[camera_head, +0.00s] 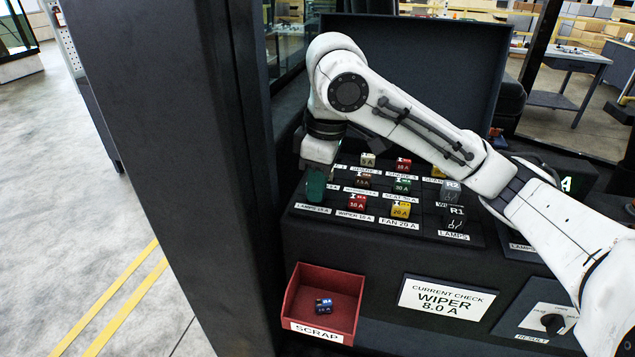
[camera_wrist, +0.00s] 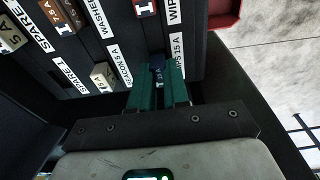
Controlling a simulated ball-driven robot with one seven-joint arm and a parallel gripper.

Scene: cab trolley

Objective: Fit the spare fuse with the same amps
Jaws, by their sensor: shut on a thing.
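My gripper (camera_head: 315,194) is at the front left of the black fuse panel (camera_head: 424,224), over the place labelled lamps 15 A. In the wrist view its green fingers (camera_wrist: 159,88) are shut on a blue fuse (camera_wrist: 158,65), beside a label ending "PS 15 A". The fuse is mostly hidden between the fingers. I cannot tell whether it is seated in the slot. A red fuse (camera_head: 357,202) stands at wiper 10 A and a yellow fuse (camera_head: 401,209) at fan 20 A. More fuses stand behind, including a green one (camera_head: 402,185) and a beige one (camera_head: 368,160).
A red scrap bin (camera_head: 346,325) below the panel holds blue fuse pieces (camera_head: 323,306). Relays R1 (camera_head: 455,217) and R2 (camera_head: 451,190) stand at the panel's right. A sign (camera_head: 445,300) reads wiper 8.0 A. A dark pillar (camera_head: 185,150) rises close at left.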

